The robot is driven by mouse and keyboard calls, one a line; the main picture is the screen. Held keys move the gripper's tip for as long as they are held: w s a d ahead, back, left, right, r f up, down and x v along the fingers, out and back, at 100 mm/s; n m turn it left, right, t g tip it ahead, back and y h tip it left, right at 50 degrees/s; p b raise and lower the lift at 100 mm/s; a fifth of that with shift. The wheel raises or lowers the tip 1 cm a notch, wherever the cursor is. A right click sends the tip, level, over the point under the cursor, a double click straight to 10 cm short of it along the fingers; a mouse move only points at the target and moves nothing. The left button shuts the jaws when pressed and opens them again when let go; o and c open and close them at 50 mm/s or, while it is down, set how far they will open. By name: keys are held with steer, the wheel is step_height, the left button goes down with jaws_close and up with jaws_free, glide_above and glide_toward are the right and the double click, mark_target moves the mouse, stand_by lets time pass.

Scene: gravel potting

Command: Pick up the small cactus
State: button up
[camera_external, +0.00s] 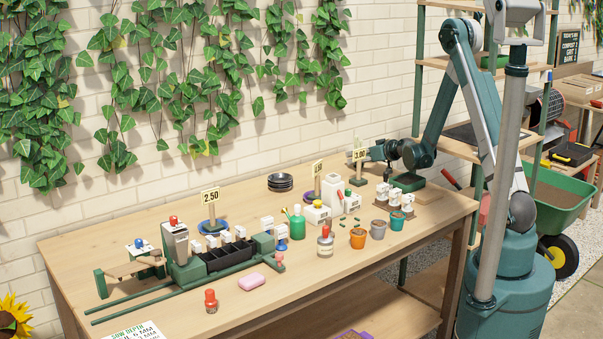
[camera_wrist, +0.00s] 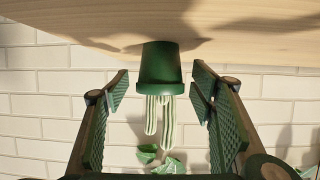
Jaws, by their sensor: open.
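The small cactus (camera_wrist: 165,115) shows in the wrist view as pale, green-striped columns in a dark green pot (camera_wrist: 160,68). The picture is upside down there, so the pot hangs from the tabletop at the upper edge and the columns point down. My gripper (camera_wrist: 160,88) is open, with one green ridged finger on each side of the cactus and visible gaps to both. Whether the pot is fully between the fingertips or just beyond them I cannot tell. In the external view my gripper (camera_external: 378,151) is low over the bench's far right part; the cactus cannot be made out there.
The wooden bench (camera_external: 130,240) stands against a white brick wall. A price sign (camera_external: 360,155) is close to my gripper. White labelled blocks, an orange pot (camera_external: 358,238), a grey pot (camera_external: 379,229) and a teal pot (camera_external: 397,221) stand in front.

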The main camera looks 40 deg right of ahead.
steer(key=shift+c, duration=0.5)
steer(key=c, duration=1)
steer(key=shift+r+p, duration=1.25)
steer(key=shift+r, duration=3.75)
